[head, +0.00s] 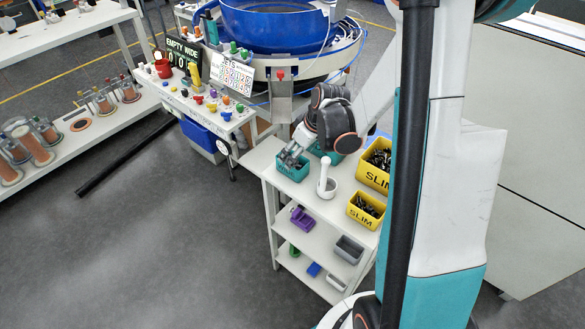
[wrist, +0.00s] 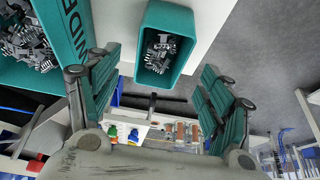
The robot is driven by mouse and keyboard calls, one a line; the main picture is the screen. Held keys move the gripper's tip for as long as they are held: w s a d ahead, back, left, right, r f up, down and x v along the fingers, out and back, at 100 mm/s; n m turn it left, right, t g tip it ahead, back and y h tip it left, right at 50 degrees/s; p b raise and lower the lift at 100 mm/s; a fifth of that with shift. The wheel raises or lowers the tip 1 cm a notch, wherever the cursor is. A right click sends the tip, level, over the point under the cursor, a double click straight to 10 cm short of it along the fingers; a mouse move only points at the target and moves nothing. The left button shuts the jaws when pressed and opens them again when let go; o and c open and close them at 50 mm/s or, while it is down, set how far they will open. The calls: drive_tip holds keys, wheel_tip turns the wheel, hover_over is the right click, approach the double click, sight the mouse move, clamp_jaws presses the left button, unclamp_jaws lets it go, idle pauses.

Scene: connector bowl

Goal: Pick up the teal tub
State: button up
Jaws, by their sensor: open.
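The small teal tub (wrist: 152,76) holds grey connector pieces and lies ahead of my open fingers in the wrist view, roughly centred between them. In the head view the teal tub (head: 291,173) sits near the left edge of the white cart's top. My gripper (head: 291,157) is over it there, with the fingers pointing down at its opening. In the wrist view my gripper (wrist: 160,80) has its two teal-padded fingers spread wide, with nothing held. Whether the fingers touch the tub cannot be told.
A larger teal bin marked "WIDE" (wrist: 70,22) with grey pieces stands close on the left in the wrist view. A white upright object (head: 325,182) stands right of the tub. Two yellow "SLIM" bins, one being the front bin (head: 364,218), stand further right. Lower shelves hold small trays.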

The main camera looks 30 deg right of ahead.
drive_tip(key=shift+b+x, duration=1)
drive_tip(key=shift+x, duration=1.4)
drive_tip(key=shift+f+b, duration=0.25)
drive_tip(key=shift+b, duration=0.1)
drive_tip(key=c, duration=1.2)
